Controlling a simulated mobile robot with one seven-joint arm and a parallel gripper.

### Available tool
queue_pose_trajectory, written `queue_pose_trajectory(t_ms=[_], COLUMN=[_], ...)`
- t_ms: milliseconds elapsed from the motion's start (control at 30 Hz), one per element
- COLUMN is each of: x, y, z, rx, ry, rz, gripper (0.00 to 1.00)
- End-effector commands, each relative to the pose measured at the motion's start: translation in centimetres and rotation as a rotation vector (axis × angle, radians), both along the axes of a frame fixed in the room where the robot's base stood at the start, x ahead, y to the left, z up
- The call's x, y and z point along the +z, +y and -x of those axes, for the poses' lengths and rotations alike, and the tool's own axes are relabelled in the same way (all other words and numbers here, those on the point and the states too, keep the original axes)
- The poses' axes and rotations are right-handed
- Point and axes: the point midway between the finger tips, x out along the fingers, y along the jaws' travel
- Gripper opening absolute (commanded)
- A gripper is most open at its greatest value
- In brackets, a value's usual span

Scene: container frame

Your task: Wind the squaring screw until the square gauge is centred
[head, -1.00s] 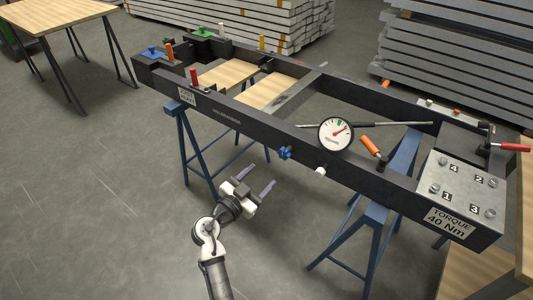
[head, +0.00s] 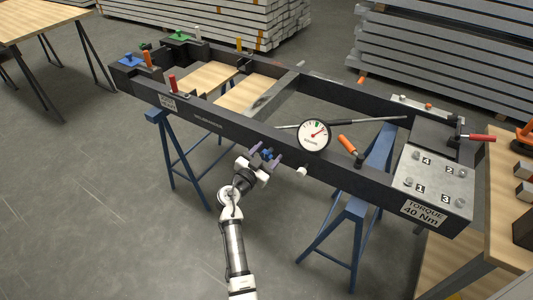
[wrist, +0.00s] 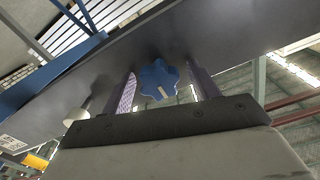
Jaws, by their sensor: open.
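The squaring screw's blue star knob (wrist: 157,82) sits on the side of the dark frame. In the wrist view it lies between my open fingers, with a gap on each side, and a pale mark shows on its face. My gripper (head: 265,157) is open at the frame's near side, around the knob (head: 267,154) in the head view; I cannot tell how deep the knob sits between the fingers. The round square gauge (head: 314,135) stands on the near rail, white-faced with a green band near the top and a red needle pointing to the upper right, off the green.
A white knob (head: 301,171) sticks out of the rail right of my gripper. An orange-handled clamp (head: 347,144) and a bolted torque plate (head: 433,180) are further right. Blue trestles (head: 345,225) carry the frame. Open floor lies at the left.

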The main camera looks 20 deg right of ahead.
Motion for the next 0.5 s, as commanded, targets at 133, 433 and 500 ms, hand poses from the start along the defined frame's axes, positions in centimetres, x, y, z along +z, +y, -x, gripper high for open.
queue_pose_trajectory(t_ms=[133, 433, 500], x=[0.01, 0.02, 0.02], y=[0.01, 0.03, 0.03], z=[0.01, 0.02, 0.02], rx=[0.000, 0.000, 0.000], ry=[0.000, -0.001, 0.000], rz=[0.000, 0.001, 0.000], gripper=[0.60, 0.22, 0.16])
